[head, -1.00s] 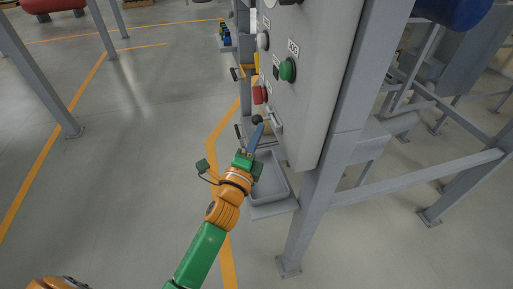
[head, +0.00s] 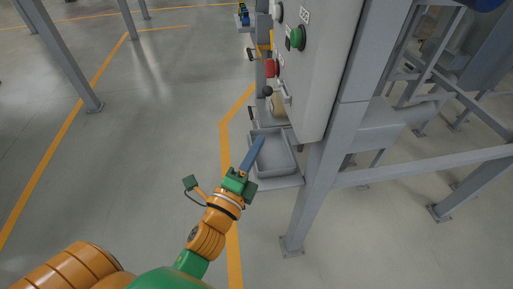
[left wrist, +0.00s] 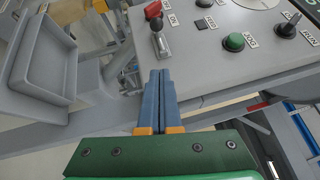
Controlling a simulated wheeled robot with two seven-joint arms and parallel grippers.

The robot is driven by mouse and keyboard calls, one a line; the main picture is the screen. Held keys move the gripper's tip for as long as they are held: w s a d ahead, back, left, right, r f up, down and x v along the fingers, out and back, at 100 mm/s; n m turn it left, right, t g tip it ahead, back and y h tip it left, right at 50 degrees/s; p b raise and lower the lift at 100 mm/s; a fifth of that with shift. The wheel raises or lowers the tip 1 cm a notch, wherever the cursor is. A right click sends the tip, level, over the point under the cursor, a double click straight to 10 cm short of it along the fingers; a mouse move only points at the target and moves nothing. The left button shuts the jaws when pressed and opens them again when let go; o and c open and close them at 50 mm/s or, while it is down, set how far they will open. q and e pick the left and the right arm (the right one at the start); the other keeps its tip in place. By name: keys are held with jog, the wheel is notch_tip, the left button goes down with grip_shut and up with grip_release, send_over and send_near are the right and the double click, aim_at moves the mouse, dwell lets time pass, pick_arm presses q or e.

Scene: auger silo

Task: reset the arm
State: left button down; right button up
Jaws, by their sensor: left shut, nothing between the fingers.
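My left gripper (head: 254,153) is shut and empty, its blue fingers together. In the head view it hangs in front of the grey tray (head: 289,172), below the control panel. In the left wrist view its fingertips (left wrist: 160,75) point toward the lower edge of the grey panel (left wrist: 211,67), with a small lever (left wrist: 157,26) just past them in the picture. I cannot tell whether they touch anything; in the head view they look apart from the panel. My right gripper is not in view.
The panel (head: 312,95) carries a green button (head: 297,38), a red control (head: 271,68) and a black-knobbed lever (head: 267,91). A grey steel post (head: 325,185) and braces stand at the right. Open floor (head: 150,150) with orange lines lies to the left.

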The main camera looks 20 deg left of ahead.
pick_arm(q)
jog(key=shift+w+a, duration=0.1)
jog(key=shift+w, duration=0.05)
jog(key=shift+f, duration=0.15)
jog(key=s+d+f+n+g+h+p, duration=0.1)
jog(key=s+f+n+g+p, duration=0.2)
jog(key=f, duration=1)
jog(key=s+f+n+g, duration=0.3)
jog(key=f+n+g, duration=0.25)
jog(key=f, duration=0.75)
jog(key=s+a+f+n+g, duration=0.1)
jog(key=s+f+n+g, duration=0.2)
jog(key=s+f, duration=0.2)
jog(key=s+a+f+n+g+p, duration=0.1)
jog(key=s+f+n+g, duration=0.2)
jog(key=s, duration=0.9)
jog(key=s+a+f+n+g+y+p, duration=0.1)
jog(key=s+f+n+g, duration=0.2)
jog(key=s+f, duration=0.5)
jog(key=shift+s+a+g, duration=0.35)
jog(key=shift+s+g, duration=0.2)
jog(key=shift+s, duration=0.1)
